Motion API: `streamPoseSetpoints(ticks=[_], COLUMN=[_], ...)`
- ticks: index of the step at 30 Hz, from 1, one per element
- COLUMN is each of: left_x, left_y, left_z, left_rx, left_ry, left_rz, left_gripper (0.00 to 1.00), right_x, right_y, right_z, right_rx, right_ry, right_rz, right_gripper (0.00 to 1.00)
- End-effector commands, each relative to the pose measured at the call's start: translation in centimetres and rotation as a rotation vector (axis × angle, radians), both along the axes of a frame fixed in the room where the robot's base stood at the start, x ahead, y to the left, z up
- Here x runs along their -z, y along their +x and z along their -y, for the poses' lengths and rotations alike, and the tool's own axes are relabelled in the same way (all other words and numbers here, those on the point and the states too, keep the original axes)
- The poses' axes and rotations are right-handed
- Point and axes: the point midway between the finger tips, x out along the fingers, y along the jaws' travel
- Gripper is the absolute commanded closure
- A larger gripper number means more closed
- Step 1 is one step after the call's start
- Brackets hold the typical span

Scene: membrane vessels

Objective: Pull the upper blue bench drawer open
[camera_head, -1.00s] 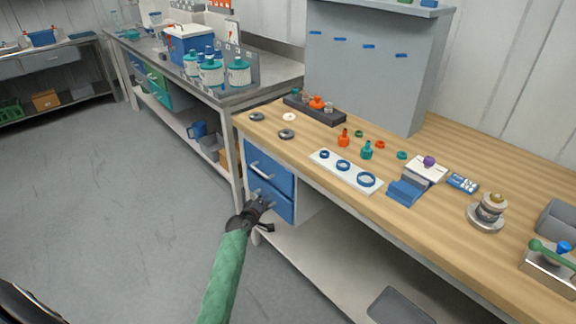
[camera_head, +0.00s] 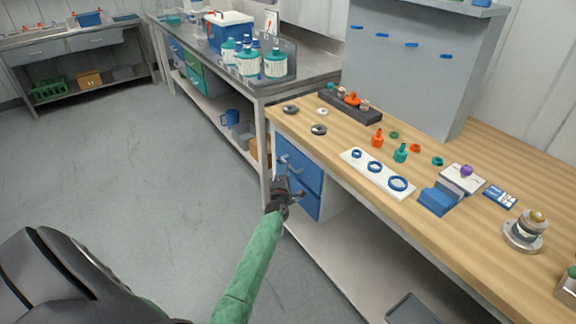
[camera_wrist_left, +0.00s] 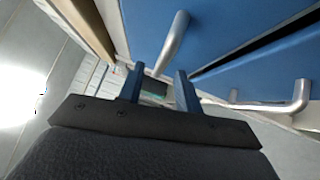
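The upper blue drawer (camera_head: 308,172) is under the left end of the wooden bench, its front looking flush with the frame. Its silver bar handle (camera_head: 291,162) shows above my left gripper (camera_head: 281,186). The lower blue drawer (camera_head: 309,204) is below, partly hidden by the gripper. In the left wrist view, the upper drawer's handle (camera_wrist_left: 173,43) lies just beyond the fingertips, in line with the space between them. My left gripper (camera_wrist_left: 160,84) is open with nothing between its fingers; I cannot tell whether it touches the handle. The lower drawer's handle (camera_wrist_left: 298,97) is to the right. My right gripper is not in view.
The wooden bench top (camera_head: 460,225) holds a white ring plate (camera_head: 352,163), bottles and small parts. A steel bench (camera_head: 310,82) with teal-capped bottles stands behind on the left. The grey floor (camera_head: 150,170) in front of the drawers is clear.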

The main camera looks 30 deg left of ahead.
Motion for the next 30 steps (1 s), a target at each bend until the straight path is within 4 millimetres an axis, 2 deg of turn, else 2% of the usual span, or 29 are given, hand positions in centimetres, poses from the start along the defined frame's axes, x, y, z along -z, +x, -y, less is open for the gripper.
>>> streamPoseSetpoints(ticks=[3,9,20,25,26,30], left_x=[-0.3,-0.5,-0.5,-0.5,-0.5,-0.5], left_y=[1.6,3.1,3.5,3.5,3.5,3.5], left_z=[-0.7,-1.4,-1.5,-1.5,-1.5,-1.5], left_rx=[0.0,0.001,0.0,0.0,0.0,0.0], left_ry=[0.002,0.003,0.001,0.001,0.001,0.001], left_rz=[-0.001,-0.002,-0.002,-0.002,-0.002,-0.003], left_gripper=[0.66,0.66,0.66,0.97,1.0,1.0], right_x=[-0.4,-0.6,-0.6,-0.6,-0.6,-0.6], right_y=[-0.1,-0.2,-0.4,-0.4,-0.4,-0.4], right_z=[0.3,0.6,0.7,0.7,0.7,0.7], right_rx=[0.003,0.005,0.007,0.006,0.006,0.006], right_ry=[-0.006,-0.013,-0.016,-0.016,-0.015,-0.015], right_rz=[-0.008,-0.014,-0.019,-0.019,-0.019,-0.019], right_gripper=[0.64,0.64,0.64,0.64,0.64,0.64])
